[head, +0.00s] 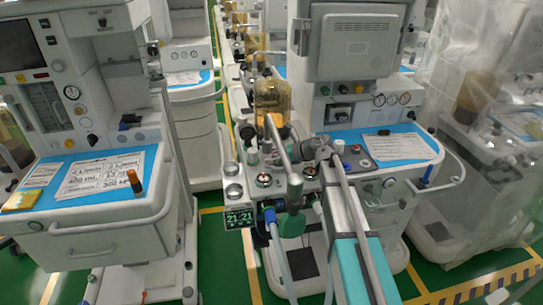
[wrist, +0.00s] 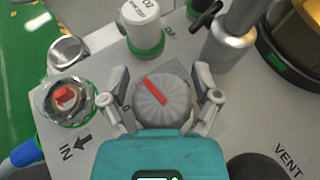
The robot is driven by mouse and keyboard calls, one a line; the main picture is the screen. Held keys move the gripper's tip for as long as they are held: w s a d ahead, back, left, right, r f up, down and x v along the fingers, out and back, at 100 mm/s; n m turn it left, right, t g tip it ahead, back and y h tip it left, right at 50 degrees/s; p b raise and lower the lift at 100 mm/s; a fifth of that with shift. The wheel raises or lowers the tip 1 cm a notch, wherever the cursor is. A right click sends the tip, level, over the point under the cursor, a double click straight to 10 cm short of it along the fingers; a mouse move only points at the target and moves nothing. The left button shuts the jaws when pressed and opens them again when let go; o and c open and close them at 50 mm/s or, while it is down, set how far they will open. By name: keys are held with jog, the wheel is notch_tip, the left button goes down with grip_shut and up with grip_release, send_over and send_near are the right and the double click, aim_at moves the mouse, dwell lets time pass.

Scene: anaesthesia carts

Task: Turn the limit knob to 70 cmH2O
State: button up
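The limit knob (wrist: 165,98) is a ribbed grey dial with a red pointer line, seen from above in the wrist view. Its red line slants from upper left to lower right. My gripper (wrist: 161,92) has one finger on each side of the knob. The fingers look open around it, with narrow gaps, though light contact is hard to rule out. A "0" mark shows by the left finger; the rest of the scale is hidden or unreadable. In the head view my gripper (head: 324,148) is over the middle machine's front panel and hides the knob.
Left of the knob is a port with a red centre (wrist: 65,98), near the "IN" arrow. Behind stand a white, green-ringed O2 cap (wrist: 142,28) and a metal post (wrist: 229,48). A blue worktop with papers (head: 397,146) lies to the right in the head view.

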jog(key=c, duration=0.9)
jog(key=shift+a, duration=0.25)
jog(key=shift+d, duration=0.15)
jog(key=shift+s+d+f, duration=0.15)
jog(key=shift+s, duration=0.05)
dwell(0.7)
jog(key=o, duration=0.9)
jog(key=shift+w, duration=0.1)
